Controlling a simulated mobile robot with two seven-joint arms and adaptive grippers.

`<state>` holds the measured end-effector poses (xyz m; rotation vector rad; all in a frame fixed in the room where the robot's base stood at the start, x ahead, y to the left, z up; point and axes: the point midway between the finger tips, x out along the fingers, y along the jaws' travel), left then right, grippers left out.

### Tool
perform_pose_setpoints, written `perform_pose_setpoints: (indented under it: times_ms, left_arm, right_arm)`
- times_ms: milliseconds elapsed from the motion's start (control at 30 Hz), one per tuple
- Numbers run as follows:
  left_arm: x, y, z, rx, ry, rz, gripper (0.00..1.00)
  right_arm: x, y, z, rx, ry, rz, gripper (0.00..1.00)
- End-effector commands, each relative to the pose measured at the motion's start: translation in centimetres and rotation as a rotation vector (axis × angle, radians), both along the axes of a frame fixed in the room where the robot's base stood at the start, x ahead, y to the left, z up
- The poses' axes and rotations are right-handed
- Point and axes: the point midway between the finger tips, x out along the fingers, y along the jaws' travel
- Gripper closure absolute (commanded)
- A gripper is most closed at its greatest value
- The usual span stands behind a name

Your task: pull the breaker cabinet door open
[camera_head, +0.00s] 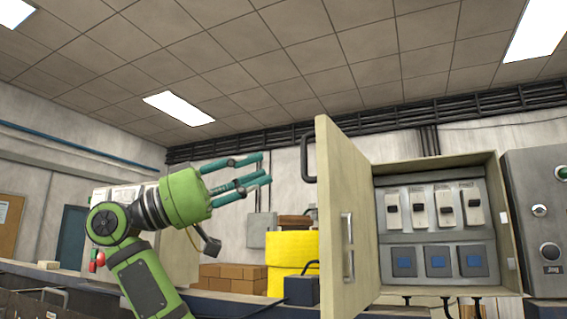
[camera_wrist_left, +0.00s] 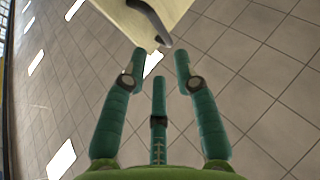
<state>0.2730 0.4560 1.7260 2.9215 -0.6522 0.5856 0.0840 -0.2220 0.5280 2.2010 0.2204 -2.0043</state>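The breaker cabinet (camera_head: 495,215) stands at the right of the head view. Its beige door (camera_head: 340,190) is swung wide open toward me, and the breakers inside are exposed. A dark handle (camera_head: 305,158) sticks out from the door's outer face, and a silver bar (camera_head: 347,247) is on the face turned to the interior. My green left gripper (camera_head: 240,176) is open and empty, left of the door and apart from the handle. In the left wrist view, the door's corner (camera_wrist_left: 175,12) and dark handle (camera_wrist_left: 150,14) show beyond the spread fingers (camera_wrist_left: 160,72). My right gripper is out of view.
Several breaker switches (camera_head: 419,208) and blue-fronted units (camera_head: 438,262) sit inside the cabinet. A grey control box (camera_head: 535,215) stands close on its right. Yellow drum-like objects (camera_head: 290,248) and brown boxes (camera_head: 232,278) are behind, left of the door.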

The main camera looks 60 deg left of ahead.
Motion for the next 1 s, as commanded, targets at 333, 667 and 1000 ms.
perform_pose_setpoints:
  times_ms: [333,667,1000]
  left_arm:
    - [-2.7,1.2,-1.2,0.002,0.001,-0.001,0.70]
    - [-2.7,1.2,-1.2,0.002,0.001,-0.001,0.70]
    - [-2.7,1.1,-1.2,0.002,0.001,-0.001,0.70]
  right_arm:
    - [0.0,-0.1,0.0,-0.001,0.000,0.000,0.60]
    - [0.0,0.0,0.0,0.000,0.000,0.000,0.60]
    - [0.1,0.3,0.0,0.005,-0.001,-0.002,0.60]
